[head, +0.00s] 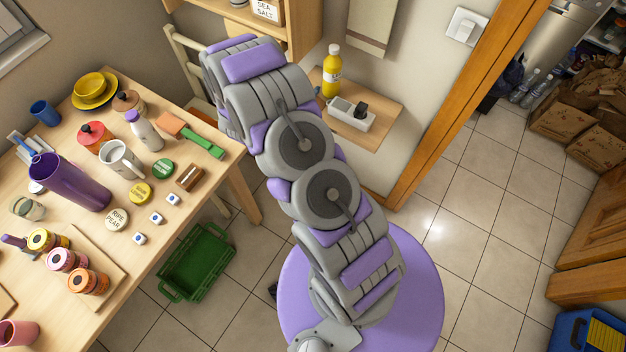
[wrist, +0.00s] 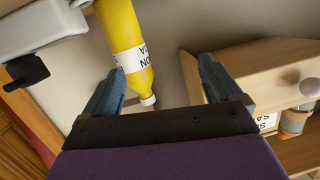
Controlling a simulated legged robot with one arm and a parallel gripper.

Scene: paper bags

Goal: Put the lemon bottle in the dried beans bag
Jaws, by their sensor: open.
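The yellow lemon bottle (head: 331,74) with a white cap stands upright on a small wooden wall shelf. In the wrist view the bottle (wrist: 138,70) appears inverted, its white cap towards my gripper (wrist: 160,90). My gripper is open, with its two blue-grey fingers apart; the bottle's label and neck show between them, nearer the left finger. I cannot tell whether that finger touches it. Brown paper bags (head: 567,121) stand on the floor beyond the doorway at right; I cannot read which is the dried beans bag.
A white tray (head: 345,117) with a dark item shares the wall shelf (head: 391,108). A wooden cabinet (wrist: 258,68) with a salt container is beside the gripper. A crowded table (head: 228,156) is at left, a green crate (head: 198,262) below it. Tiled floor is clear towards the doorway.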

